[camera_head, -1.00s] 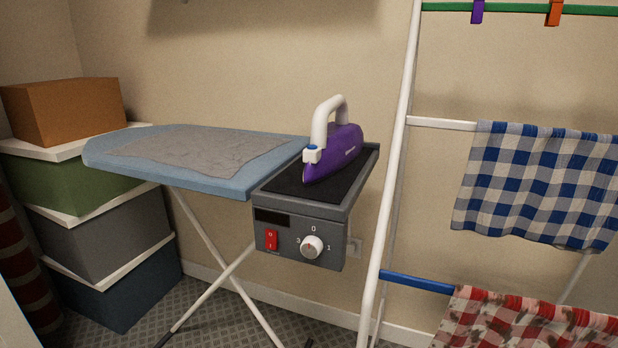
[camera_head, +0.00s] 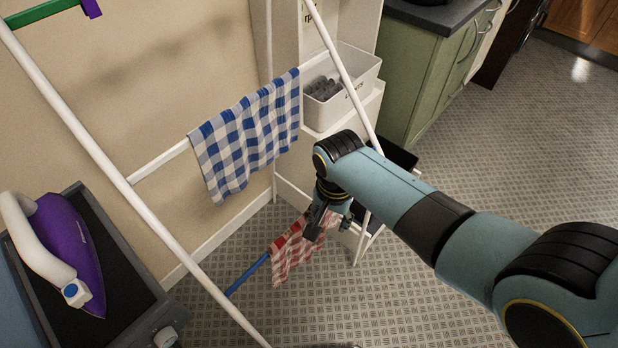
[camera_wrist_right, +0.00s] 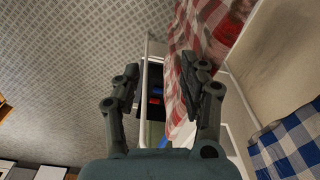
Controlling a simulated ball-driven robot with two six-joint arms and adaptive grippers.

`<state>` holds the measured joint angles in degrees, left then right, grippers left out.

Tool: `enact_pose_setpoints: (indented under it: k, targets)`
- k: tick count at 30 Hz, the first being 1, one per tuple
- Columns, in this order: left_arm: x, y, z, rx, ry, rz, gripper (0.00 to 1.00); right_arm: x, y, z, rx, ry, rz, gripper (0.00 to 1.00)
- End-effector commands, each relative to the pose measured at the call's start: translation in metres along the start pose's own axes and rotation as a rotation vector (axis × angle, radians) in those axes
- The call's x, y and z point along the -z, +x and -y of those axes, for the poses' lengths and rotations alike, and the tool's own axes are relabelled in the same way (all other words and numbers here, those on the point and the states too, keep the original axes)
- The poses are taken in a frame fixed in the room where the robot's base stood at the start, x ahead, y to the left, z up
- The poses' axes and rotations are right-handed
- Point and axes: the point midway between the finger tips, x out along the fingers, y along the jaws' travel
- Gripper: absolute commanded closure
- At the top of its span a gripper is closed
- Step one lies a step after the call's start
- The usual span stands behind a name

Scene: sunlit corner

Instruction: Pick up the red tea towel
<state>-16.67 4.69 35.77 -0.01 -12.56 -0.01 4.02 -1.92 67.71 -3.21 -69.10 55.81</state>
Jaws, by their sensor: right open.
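The red and white checked tea towel (camera_head: 289,251) hangs over the low blue rail of the drying rack. My right gripper (camera_head: 320,226) is at the towel's upper right part and hides some of it. In the right wrist view the gripper (camera_wrist_right: 160,75) is open, with its two fingers apart. The towel (camera_wrist_right: 178,92) shows there behind and beside the right-hand finger, with its edge reaching into the space between the fingers. I cannot tell whether a finger touches it. My left gripper is not in view.
A blue and white checked towel (camera_head: 245,137) hangs on a higher rail of the white rack (camera_head: 103,160). A purple iron (camera_head: 70,245) stands at the left. A white bin (camera_head: 345,88) sits on shelves behind the rack. The patterned floor is clear at the right.

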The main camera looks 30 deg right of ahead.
Motion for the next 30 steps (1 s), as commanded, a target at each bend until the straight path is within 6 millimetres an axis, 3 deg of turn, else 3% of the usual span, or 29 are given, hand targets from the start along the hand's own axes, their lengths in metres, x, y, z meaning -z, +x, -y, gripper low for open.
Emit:
enact_pose_setpoints:
  k: [1, 3, 6, 9, 17, 30]
  targets:
    - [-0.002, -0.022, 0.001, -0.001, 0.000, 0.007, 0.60, 0.005, -0.033, 0.015, -0.001, 0.054, 0.006, 0.57]
    - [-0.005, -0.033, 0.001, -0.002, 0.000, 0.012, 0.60, 0.008, -0.054, 0.030, -0.009, 0.130, 0.017, 0.57]
    - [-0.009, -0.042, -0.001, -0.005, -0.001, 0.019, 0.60, 0.011, -0.072, 0.046, -0.022, 0.222, 0.030, 0.57]
    - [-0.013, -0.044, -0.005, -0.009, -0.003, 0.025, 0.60, 0.011, -0.079, 0.054, -0.031, 0.272, 0.037, 0.57]
    - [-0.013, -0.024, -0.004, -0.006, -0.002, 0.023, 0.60, 0.010, -0.060, 0.055, -0.033, 0.284, 0.039, 0.57]
    - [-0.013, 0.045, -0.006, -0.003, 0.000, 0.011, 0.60, 0.007, 0.002, 0.053, -0.032, 0.282, 0.038, 0.57]
